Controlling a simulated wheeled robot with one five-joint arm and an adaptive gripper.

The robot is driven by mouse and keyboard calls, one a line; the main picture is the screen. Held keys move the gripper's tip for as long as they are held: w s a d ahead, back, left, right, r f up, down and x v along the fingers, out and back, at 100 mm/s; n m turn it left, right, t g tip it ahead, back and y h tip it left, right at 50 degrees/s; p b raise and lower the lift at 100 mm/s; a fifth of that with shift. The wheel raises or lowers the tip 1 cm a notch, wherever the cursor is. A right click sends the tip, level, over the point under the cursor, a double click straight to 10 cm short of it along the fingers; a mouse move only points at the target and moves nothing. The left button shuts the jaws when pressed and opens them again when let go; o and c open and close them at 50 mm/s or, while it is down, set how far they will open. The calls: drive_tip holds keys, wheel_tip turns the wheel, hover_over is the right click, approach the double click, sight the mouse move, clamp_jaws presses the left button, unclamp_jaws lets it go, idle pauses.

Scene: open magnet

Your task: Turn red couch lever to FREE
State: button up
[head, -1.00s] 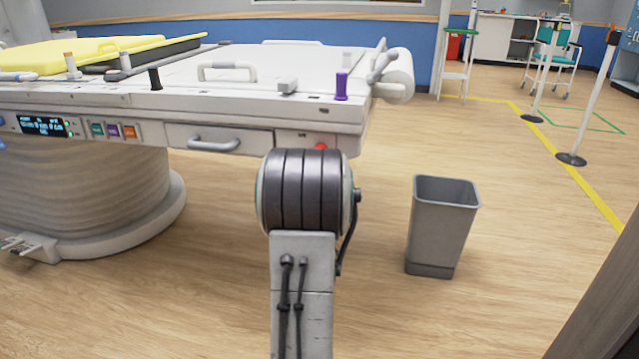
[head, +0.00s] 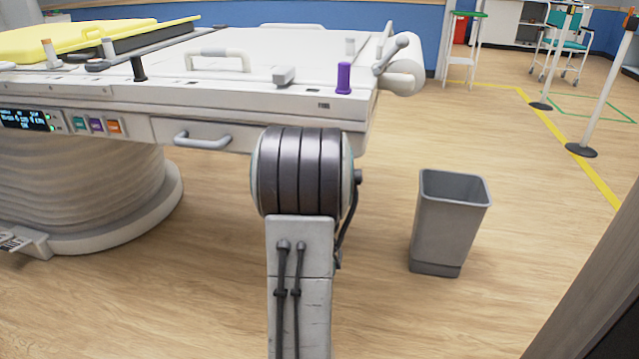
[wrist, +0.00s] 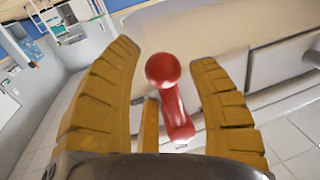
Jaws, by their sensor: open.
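The lever is mounted by the pale side of the couch (wrist: 235,75). In the head view the couch (head: 270,98) stands ahead; my arm hides the lever and my gripper there. No FREE marking is readable.
A grey bin (head: 448,222) stands on the floor right of my arm. A purple peg (head: 343,78) and a white roll (head: 404,77) are at the couch's right end. A drawer handle (head: 202,141) juts from its front. Floor between couch and bin is clear.

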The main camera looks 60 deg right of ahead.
drive_tip(key=shift+c, duration=0.5)
clamp_jaws()
